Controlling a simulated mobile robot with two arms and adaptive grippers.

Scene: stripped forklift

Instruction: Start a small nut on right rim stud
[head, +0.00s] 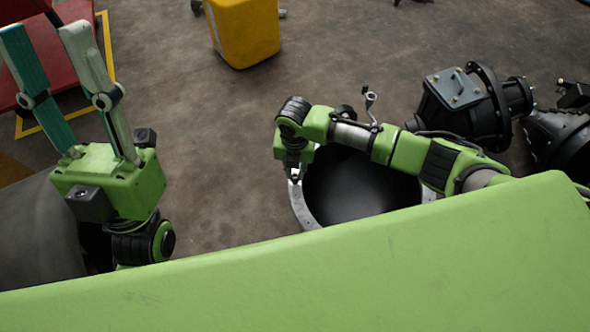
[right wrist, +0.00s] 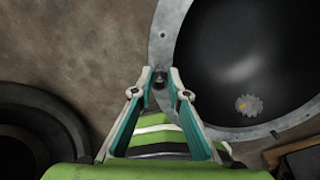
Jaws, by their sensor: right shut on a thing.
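The grey rim (head: 303,209) surrounds a dark, bowl-shaped opening below my right arm. In the right wrist view the rim (right wrist: 164,36) curves down from the top, just beyond my fingers. My right gripper (right wrist: 160,74) is shut on a small dark piece, apparently the nut (right wrist: 159,81), at the rim's left edge. The stud is not clear; the fingers and held piece cover that spot, and I cannot tell whether the nut touches a stud. In the head view my right gripper is mostly hidden under its wrist. My left gripper (head: 45,42) is open and empty, far left of the rim.
A small toothed disc (right wrist: 249,105) shows inside the dark opening. Black drive parts (head: 490,105) lie right of the rim. A yellow bin (head: 243,32) and a red platform (head: 75,30) stand farther back. The floor between my arms is clear.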

